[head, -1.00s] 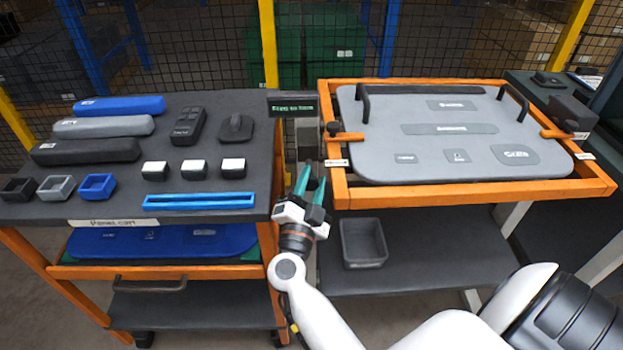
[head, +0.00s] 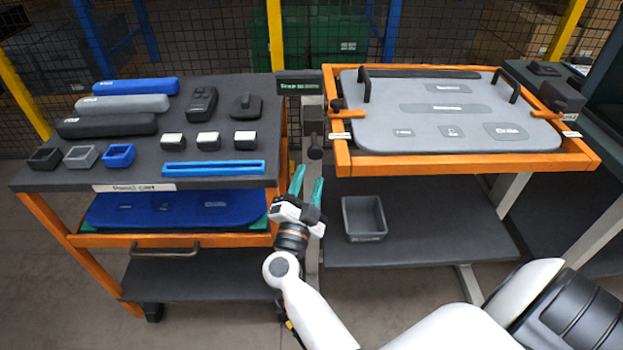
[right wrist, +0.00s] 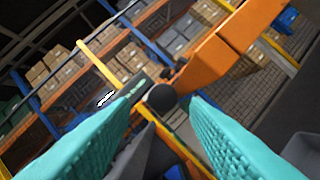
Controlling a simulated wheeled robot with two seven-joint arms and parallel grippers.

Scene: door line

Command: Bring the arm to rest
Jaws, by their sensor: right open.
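My right gripper (head: 306,188) is in the gap between the dark cart on the left and the orange-framed fixture on the right, in the head view. Its two teal fingers point away from me and stand apart, with nothing between them. In the right wrist view the open fingers (right wrist: 165,150) frame a dark round knob (right wrist: 161,97) lying beyond them. My right arm comes in from the lower right, bent at the elbow. My left gripper is not in view.
The parts cart (head: 60,182) carries long bars, small bins and blocks. A grey panel (head: 450,135) lies in the orange frame (head: 470,166). A grey bin (head: 364,218) stands on the shelf below. A small sign (head: 298,86) stands between. Mesh fencing closes the back.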

